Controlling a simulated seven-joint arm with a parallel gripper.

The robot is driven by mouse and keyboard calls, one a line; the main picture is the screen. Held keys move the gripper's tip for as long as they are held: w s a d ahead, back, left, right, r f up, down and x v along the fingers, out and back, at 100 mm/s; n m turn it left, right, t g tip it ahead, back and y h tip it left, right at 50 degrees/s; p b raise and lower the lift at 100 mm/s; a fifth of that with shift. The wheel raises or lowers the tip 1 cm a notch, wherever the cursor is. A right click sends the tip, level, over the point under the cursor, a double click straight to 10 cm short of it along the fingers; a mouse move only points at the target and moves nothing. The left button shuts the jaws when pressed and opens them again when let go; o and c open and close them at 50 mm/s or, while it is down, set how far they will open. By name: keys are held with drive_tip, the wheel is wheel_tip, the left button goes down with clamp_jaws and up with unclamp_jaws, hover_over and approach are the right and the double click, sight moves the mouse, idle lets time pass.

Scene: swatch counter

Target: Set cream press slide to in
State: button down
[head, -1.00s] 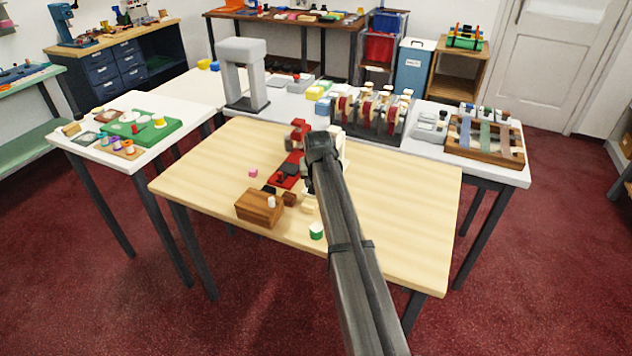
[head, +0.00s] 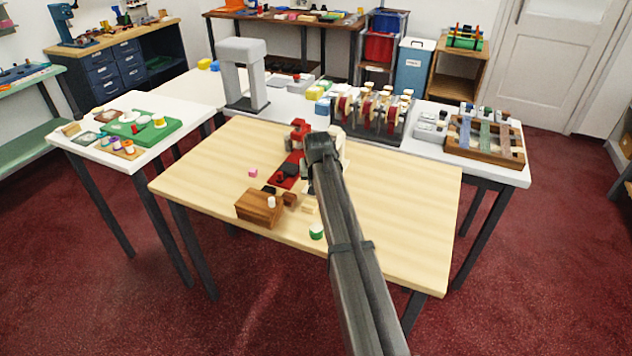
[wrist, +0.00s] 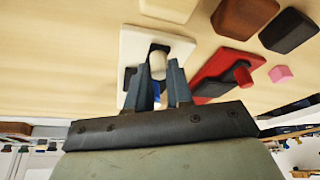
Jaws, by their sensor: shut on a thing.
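The cream press (wrist: 130,45) has a pale plate with a dark slot and a cream knob (wrist: 158,66) standing in it. My gripper (wrist: 160,76) has its two fingers shut on the knob, one on each side. In the head view my arm hides most of the cream press, and only a cream edge (head: 341,146) shows beside the wrist. How far along the slot the slide stands is hard to tell.
The red press (wrist: 225,72) with its red knob lies close beside the cream one. A wooden block (head: 255,212), a pink cube (head: 253,173) and a green-and-white cylinder (head: 316,231) stand nearby. The table's right side is clear.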

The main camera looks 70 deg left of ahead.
drive_tip(key=w+a, duration=0.6)
drive_tip(key=shift+r, duration=0.1)
idle(0.3)
drive_tip(key=c, duration=1.3)
unclamp_jaws()
drive_tip(key=shift+w+a, duration=0.1)
drive_tip(key=shift+o, duration=1.4)
drive_tip(key=v, duration=1.4)
